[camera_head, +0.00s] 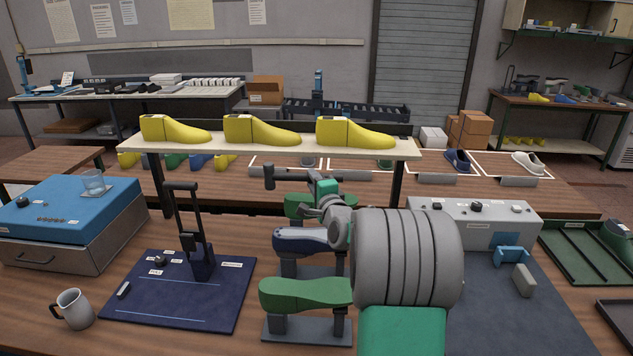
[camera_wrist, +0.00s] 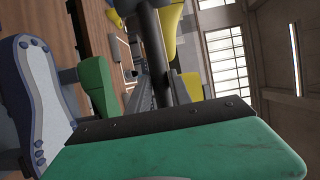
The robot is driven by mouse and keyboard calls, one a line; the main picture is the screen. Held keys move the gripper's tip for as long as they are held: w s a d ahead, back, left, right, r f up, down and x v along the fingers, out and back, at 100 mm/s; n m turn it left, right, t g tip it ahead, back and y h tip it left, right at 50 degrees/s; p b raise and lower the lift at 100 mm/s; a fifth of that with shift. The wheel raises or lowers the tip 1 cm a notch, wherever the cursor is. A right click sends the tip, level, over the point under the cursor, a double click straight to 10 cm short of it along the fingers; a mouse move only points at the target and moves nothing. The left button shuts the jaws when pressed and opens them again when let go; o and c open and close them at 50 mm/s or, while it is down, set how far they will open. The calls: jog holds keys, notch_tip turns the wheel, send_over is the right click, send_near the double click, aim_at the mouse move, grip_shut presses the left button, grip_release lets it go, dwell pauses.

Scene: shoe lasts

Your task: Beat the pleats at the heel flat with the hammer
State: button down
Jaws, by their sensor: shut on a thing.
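My gripper (camera_head: 318,186) is shut on the hammer and holds it above the row of upturned lasts. The hammer's dark head (camera_head: 269,177) points left, its handle running right into my fingers. A dark rod, likely the handle, shows in the wrist view (camera_wrist: 158,50). The dark blue shoe upper with a pale sole (camera_head: 298,239) sits sole up on the middle stand, below the hammer and apart from it. In the wrist view the upper (camera_wrist: 42,100) shows small blue pleats at both ends. My wrist hides its right end in the head view.
Upturned green lasts stand in front (camera_head: 300,292) and behind (camera_head: 297,203). A raised shelf (camera_head: 270,147) with yellow lasts is behind. Left are a blue mat (camera_head: 225,285) with an upright black stand, a mug (camera_head: 74,309) and a blue-topped box (camera_head: 60,215). A grey control box (camera_head: 470,228) stands right.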

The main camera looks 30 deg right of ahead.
jog(key=f+b, duration=0.4)
jog(key=f, duration=0.1)
jog(key=s+f+b, duration=0.1)
jog(key=f+b, duration=0.3)
jog(key=d+f+b, duration=0.1)
jog(key=f+b, duration=0.3)
jog(key=f, duration=0.1)
jog(key=shift+s+f, duration=0.25)
jog(key=shift+f, duration=0.1)
jog(key=shift+f+b, duration=0.15)
jog(key=shift+b, duration=0.2)
jog(key=shift+r, duration=0.2)
notch_tip(320, 180, up, 3)
jog(key=shift+f+p, duration=0.1)
jog(key=shift+p, duration=0.95)
jog(key=shift+f, duration=0.2)
